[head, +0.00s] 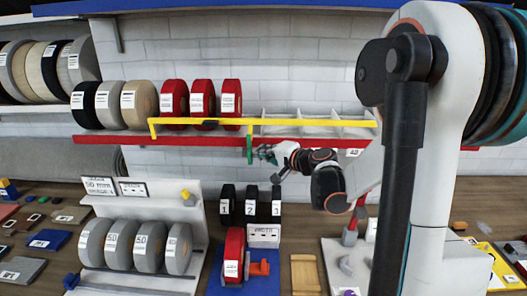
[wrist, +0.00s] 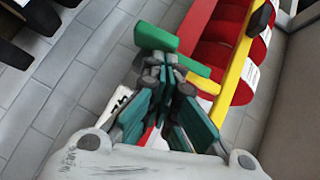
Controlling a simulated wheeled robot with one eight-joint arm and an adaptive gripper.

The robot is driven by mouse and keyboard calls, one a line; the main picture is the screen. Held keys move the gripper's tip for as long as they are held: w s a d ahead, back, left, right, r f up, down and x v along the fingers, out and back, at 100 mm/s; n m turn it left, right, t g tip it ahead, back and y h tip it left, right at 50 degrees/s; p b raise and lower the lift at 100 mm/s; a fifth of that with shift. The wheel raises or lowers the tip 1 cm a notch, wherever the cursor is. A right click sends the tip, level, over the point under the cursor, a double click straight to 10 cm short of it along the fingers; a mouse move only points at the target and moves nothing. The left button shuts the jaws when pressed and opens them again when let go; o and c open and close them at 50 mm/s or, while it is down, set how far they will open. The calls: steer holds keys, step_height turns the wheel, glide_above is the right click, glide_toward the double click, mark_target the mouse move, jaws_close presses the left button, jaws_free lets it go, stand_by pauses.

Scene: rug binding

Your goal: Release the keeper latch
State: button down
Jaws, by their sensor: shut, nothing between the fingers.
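The keeper latch is a green lever (head: 249,150) hanging from the yellow bar (head: 300,122) that runs across the front of the red shelf. In the wrist view the green lever (wrist: 155,37) lies just beyond the fingertips, with the yellow bar (wrist: 238,62) to its right. My gripper (head: 262,153) is just right of the lever in the head view. In the wrist view my gripper (wrist: 172,66) has its fingers together and holds nothing. The fingertips overlap the green part in the picture; I cannot tell whether they touch it.
Red rolls (head: 203,100) stand behind the bar on the red shelf (head: 110,140), with empty dividers to their right. Below are black rolls (head: 228,200), a red roll in a blue stand (head: 234,255) and grey rolls (head: 148,248). Clear wall shows beneath the shelf.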

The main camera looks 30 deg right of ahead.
mark_target(248, 152)
steer(key=shift+w+a+r+n+g+h+p, duration=0.15)
steer(key=shift+a+r+n+g+h+p, duration=0.15)
steer(key=shift+n+g+p, duration=0.25)
steer(key=shift+w+a+r+n+g+h+p, duration=0.15)
steer(key=shift+r+n+g+h+p, duration=0.15)
steer(key=shift+n+g+p, duration=0.2)
stand_by(1.9)
steer(key=shift+w+a+r+n+g+h+p, duration=0.35)
steer(key=shift+a+n+g+h+p, duration=0.15)
steer(key=shift+n+g+h+p, duration=0.3)
steer(key=shift+w+a+r+n+g+h, duration=0.2)
steer(key=shift+a+n+g+h, duration=0.15)
steer(key=shift+g+h, duration=0.35)
steer(key=shift+w+a, duration=0.15)
steer(key=shift+w+a+n+g+h, duration=0.4)
steer(key=shift+a+n+g+h, duration=0.2)
steer(key=shift+n+g+h, duration=0.45)
steer(key=shift+r, duration=0.1)
stand_by(0.4)
steer(key=shift+r+p, duration=0.6)
steer(key=shift+r, duration=0.15)
steer(key=shift+s, duration=0.1)
